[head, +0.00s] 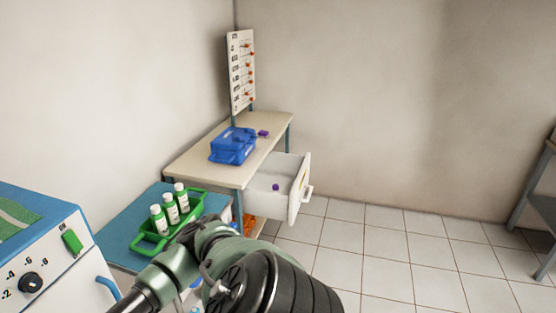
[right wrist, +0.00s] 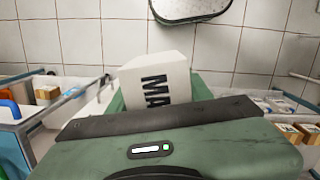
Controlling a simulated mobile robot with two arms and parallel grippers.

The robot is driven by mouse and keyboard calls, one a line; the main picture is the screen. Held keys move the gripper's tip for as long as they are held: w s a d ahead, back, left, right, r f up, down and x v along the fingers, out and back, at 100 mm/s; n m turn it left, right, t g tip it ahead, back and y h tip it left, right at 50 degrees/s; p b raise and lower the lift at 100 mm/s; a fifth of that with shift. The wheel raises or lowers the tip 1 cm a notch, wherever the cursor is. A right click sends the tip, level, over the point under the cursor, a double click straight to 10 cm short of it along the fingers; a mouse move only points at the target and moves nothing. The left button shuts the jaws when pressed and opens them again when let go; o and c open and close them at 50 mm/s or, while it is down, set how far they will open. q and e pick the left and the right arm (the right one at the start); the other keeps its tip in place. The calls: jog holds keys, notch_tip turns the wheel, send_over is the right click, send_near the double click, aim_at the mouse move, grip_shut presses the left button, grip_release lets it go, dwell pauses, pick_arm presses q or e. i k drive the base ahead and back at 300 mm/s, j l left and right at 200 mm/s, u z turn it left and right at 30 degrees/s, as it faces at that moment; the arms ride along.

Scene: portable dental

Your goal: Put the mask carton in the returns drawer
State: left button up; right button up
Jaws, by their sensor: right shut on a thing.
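The lower part of the carton is hidden behind the gripper body. In the head view an open white drawer (head: 299,192) sticks out to the right from under a beige-topped bench, with a small purple thing (head: 276,187) inside. No label is readable on it, so I cannot tell if it is the returns drawer. The carton and my left gripper are not in the head view.
A blue case (head: 233,146) stands on the bench (head: 196,162). A green carrier (head: 150,247) with three white bottles is on a blue-topped surface at left. A device with a dial (head: 32,283) is nearer. Tiled floor (head: 400,240) is clear at right.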

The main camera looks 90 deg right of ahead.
aim_at(284, 185)
jog(key=k+l+z, duration=0.1)
jog(key=l+z, duration=0.65)
jog(key=l, duration=0.9)
jog(key=l+z, duration=0.15)
jog(key=l, duration=0.45)
jog(key=i+l, duration=0.1)
jog(key=l, duration=0.45)
jog(key=l+z, duration=0.1)
jog(key=l, duration=0.5)
jog(key=i+l+z, duration=0.1)
jog(key=l, duration=0.5)
jog(key=i, duration=0.05)
